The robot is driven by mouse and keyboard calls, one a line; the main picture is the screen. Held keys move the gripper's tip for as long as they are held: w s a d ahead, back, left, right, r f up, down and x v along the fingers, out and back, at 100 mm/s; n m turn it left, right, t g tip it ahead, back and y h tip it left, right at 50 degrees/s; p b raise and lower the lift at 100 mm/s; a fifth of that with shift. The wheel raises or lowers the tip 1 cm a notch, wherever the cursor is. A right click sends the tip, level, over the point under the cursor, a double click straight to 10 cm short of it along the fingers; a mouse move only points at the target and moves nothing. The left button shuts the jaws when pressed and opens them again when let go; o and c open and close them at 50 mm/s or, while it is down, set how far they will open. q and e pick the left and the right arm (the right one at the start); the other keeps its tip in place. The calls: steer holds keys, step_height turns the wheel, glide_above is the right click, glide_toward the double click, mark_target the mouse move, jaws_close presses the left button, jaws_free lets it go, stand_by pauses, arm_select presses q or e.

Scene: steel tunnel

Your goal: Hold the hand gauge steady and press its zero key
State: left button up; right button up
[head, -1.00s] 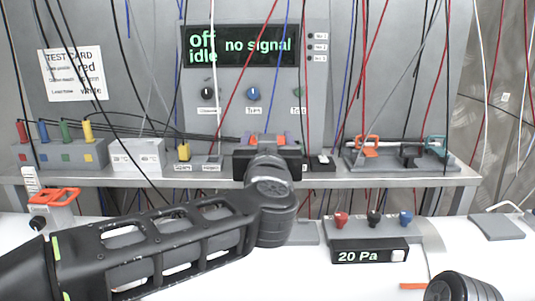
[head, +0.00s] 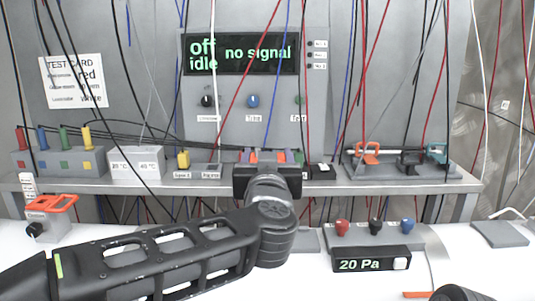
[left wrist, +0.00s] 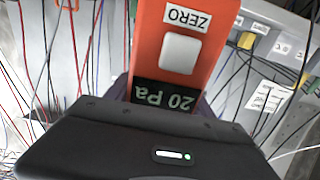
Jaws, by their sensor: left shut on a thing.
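The hand gauge (left wrist: 150,40) is orange and fills the upper middle of the left wrist view. Its white zero key (left wrist: 180,53) sits below a ZERO label, and its dark display (left wrist: 162,96) reads 20 Pa upside down. My left gripper (head: 267,172) is shut on the gauge at the shelf's front edge; its dark housing covers the lower part of the left wrist view. In the head view the gripper hides most of the gauge; only small orange parts show above it. Nothing visible touches the zero key. My right gripper is out of view.
A black box (head: 345,266) reading 20 Pa stands on the white surface, below red, black and blue knobs. The panel screen (head: 240,54) reads off, idle, no signal. Many hanging cables cross the shelf (head: 400,184). An orange-topped device (head: 50,205) stands at left.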

arm_select(q)
step_height(320, 180, down, 6)
steer(key=b, duration=0.3)
steer(key=shift+f+b, duration=0.25)
steer(key=shift+b, duration=0.1)
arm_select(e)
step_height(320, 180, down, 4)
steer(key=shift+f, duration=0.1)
arm_select(q)
steer(key=shift+f, duration=0.6)
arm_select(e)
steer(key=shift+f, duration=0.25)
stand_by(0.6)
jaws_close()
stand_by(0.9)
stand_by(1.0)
